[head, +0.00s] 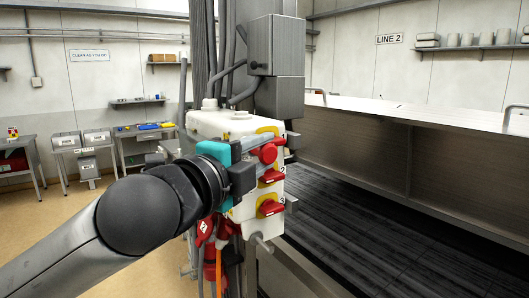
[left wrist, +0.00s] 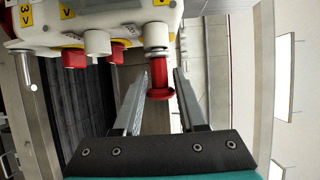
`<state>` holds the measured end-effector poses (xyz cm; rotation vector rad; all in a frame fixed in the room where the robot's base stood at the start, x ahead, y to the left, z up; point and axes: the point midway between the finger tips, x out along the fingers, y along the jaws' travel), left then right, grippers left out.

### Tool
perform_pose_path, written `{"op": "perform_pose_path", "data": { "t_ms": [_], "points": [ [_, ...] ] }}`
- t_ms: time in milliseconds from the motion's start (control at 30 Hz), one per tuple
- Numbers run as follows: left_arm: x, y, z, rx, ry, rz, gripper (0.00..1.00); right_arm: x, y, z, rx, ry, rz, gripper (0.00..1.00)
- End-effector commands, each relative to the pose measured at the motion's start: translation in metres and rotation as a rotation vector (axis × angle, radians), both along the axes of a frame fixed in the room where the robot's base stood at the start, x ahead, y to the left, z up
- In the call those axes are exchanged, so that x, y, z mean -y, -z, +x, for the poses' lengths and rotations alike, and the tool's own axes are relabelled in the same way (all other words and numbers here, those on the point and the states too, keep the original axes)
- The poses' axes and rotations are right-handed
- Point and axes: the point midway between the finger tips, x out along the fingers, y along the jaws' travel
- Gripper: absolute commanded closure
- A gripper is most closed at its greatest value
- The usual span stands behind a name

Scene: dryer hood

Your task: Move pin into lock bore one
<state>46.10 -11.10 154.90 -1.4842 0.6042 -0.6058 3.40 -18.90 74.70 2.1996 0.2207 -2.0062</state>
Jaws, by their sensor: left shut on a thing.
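A white switch box (head: 222,124) carries red rotary handles, a middle one (head: 271,176) and a lower one (head: 270,208), on yellow plates. My left gripper (head: 266,153) is at the upper part of the box's front. My right gripper is not in view.
A metal rod (left wrist: 26,70) sticks out of the box in the left wrist view. Grey conduits and a grey cabinet (head: 274,48) rise behind the box. A long steel hood or counter (head: 400,125) fills the right. Side tables (head: 145,132) stand far left, with open floor before them.

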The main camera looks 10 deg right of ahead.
Motion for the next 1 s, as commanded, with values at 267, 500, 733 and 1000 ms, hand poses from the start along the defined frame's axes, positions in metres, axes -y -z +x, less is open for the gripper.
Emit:
{"op": "perform_pose_path", "data": {
  "t_ms": [267,500,733,1000],
  "points": [
    [-0.0026,0.0004,0.0055,-0.001,-0.004,0.001,1.0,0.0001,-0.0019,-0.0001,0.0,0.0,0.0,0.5],
    [-0.0023,0.0005,0.0049,-0.001,-0.003,0.0,0.32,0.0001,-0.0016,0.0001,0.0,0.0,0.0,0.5],
    [-0.0019,0.0004,0.0045,-0.001,-0.001,0.001,0.24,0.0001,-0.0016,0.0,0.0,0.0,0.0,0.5],
    [-0.0098,0.001,-0.0027,0.001,-0.002,0.0,0.24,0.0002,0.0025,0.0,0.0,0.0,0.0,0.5]
  ]
}}
